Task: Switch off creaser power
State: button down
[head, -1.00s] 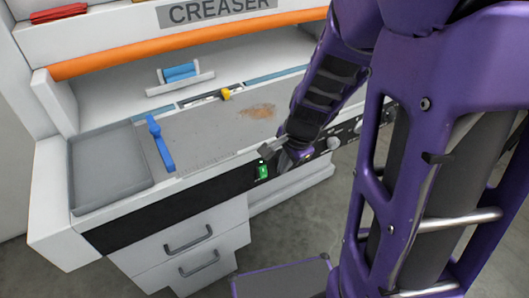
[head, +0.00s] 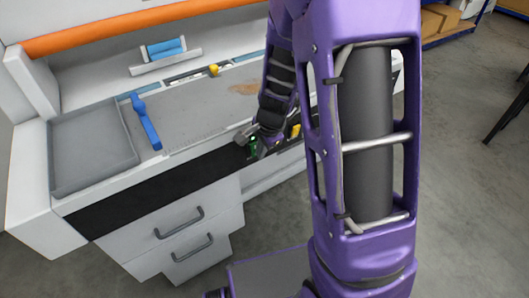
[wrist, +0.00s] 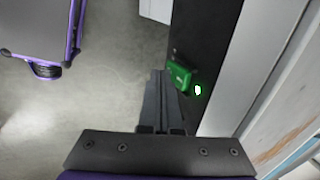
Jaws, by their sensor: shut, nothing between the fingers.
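The creaser's green power switch (head: 254,147) sits on the black front strip (head: 165,186) of the creaser. In the wrist view, the green switch (wrist: 180,77) stands out from the black panel, with a small bright green light (wrist: 197,90) beside it. My gripper (wrist: 160,76) is shut and empty, its fingers just left of the switch. I cannot tell whether they touch it. In the head view, my gripper (head: 258,146) is at the front strip beside the switch, and its fingertips are partly hidden.
A grey tray (head: 92,157), a blue handle (head: 146,121) and a yellow knob (head: 213,70) are on the creaser top. A yellow part (head: 296,131) shows on the strip just right of my gripper.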

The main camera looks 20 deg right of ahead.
jog(key=shift+w+a+f, duration=0.1)
jog(key=shift+w+f, duration=0.05)
jog(key=shift+w, duration=0.1)
dwell(0.3)
